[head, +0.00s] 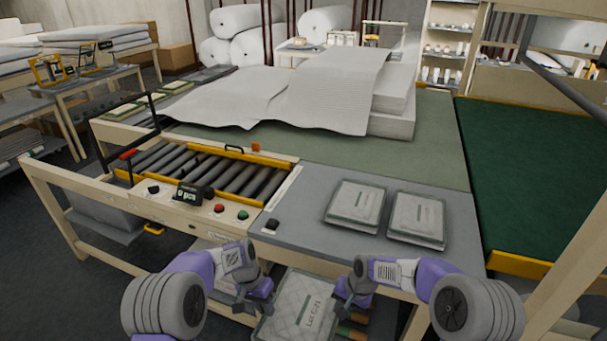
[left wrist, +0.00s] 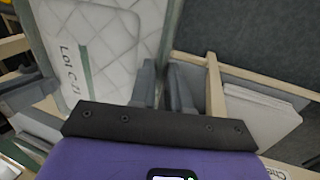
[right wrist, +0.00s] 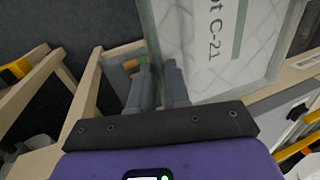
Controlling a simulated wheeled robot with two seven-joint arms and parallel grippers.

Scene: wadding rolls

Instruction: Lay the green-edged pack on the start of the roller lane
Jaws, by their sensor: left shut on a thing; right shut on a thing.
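A quilted pale pack with a green edge and "Lot C-21" on its label (head: 290,318) is held in front of the bench, at the bottom of the head view. It also shows in the left wrist view (left wrist: 100,50) and the right wrist view (right wrist: 215,45). My left gripper (head: 258,295) is shut on its left edge and my right gripper (head: 345,292) on its right edge. The pack's lower part is cut off by the frame. The roller lane (head: 232,178), dark rollers between yellow rails, lies beyond and left of the pack. Its visible rollers are bare.
Two wrapped packs (head: 355,206) (head: 417,218) lie on the grey bench top (head: 310,190), right of the lane. A control panel (head: 190,194) with buttons fronts the lane. White wadding sheets (head: 330,90) cover the bench behind.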

